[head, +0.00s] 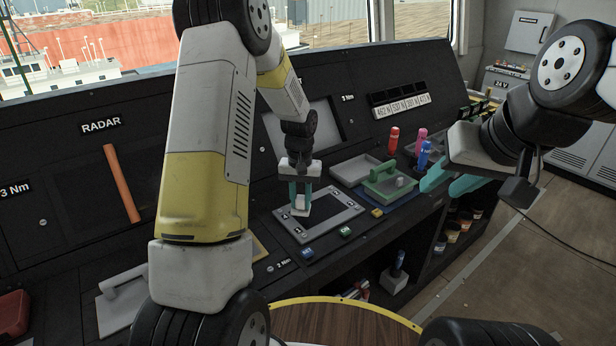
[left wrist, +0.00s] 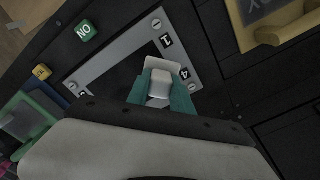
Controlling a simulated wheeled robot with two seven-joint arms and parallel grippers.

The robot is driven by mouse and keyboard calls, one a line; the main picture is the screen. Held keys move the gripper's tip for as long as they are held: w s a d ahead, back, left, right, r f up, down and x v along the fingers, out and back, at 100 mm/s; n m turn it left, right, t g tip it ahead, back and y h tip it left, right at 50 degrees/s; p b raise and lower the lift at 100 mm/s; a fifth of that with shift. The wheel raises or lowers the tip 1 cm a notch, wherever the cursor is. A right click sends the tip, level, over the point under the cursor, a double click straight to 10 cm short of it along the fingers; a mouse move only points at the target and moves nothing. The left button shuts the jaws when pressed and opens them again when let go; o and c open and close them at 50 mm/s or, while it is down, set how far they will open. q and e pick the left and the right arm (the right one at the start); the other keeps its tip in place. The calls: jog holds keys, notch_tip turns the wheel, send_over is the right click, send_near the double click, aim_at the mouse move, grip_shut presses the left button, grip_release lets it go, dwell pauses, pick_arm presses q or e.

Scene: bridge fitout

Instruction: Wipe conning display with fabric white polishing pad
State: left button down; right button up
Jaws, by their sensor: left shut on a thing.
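The conning display (head: 345,208) looks to be the dark panel in a grey screwed frame on the sloping console; its label is not readable. My left gripper (head: 300,195) points down over its left part, shut on the small white polishing pad (head: 300,209). In the left wrist view, the pad (left wrist: 160,84) sits between the teal fingers over the display frame (left wrist: 122,48). I cannot tell for sure whether the pad touches the surface. My right gripper (head: 456,182) hangs at the right of the console, its teal fingers apart and empty.
A grey tray (head: 355,170) and a green-handled block (head: 393,184) lie just right of the display. Red, pink and blue bottles (head: 424,156) stand beyond. An orange bar (head: 122,183) is on the radar panel.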

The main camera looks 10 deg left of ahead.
pick_arm(q)
jog(key=shift+r, duration=2.5)
